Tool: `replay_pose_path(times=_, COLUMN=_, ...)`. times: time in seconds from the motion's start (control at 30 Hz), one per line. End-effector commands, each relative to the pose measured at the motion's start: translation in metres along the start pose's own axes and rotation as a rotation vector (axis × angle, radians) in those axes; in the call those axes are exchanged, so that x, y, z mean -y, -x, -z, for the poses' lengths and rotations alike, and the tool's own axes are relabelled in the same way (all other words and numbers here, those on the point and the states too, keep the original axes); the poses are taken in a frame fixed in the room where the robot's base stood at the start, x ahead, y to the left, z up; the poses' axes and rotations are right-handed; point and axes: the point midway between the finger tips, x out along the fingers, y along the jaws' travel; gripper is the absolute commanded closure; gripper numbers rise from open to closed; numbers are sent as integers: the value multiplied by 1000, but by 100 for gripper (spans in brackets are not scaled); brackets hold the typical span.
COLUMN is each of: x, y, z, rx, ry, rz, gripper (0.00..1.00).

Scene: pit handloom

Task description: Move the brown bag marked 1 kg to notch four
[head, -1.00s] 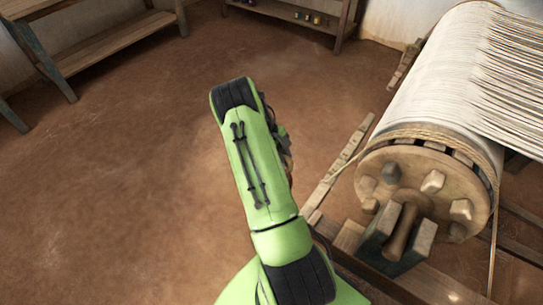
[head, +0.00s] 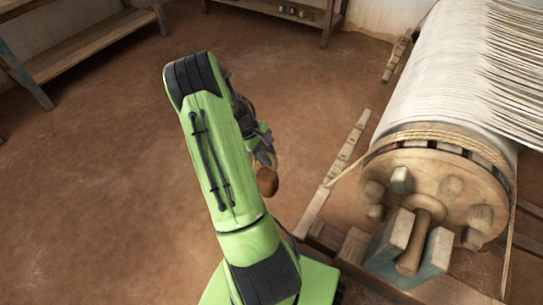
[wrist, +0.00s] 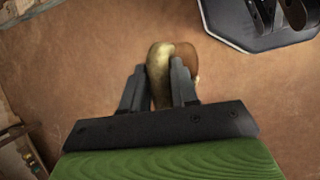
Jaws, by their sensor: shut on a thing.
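My gripper (head: 263,158) is shut on a small brown bag (head: 267,182), which hangs in the air over the earth floor. In the wrist view the bag (wrist: 159,72) shows between the two fingers, tan on one side and darker brown on the other. No 1 kg mark can be read. A wooden bar with notches (head: 343,153) slants beside the loom's beam, right of the gripper and apart from the bag. A rope runs from the beam to this bar. The notch numbers cannot be read.
The big wooden beam end (head: 440,185) with pegs, wound with white warp (head: 440,70), stands at right on a timber frame. A wooden bench (head: 85,45) is at back left, and a shelf with small coloured items (head: 290,10) at the back. The floor (head: 100,190) at left is clear.

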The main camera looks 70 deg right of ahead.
Motion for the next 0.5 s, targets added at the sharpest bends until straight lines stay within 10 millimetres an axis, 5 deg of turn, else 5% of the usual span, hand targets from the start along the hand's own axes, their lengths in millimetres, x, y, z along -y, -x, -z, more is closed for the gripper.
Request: replay_pose_path(times=0.5, x=-1, y=23, z=41, rx=-2, ry=0, rz=-3, gripper=100)
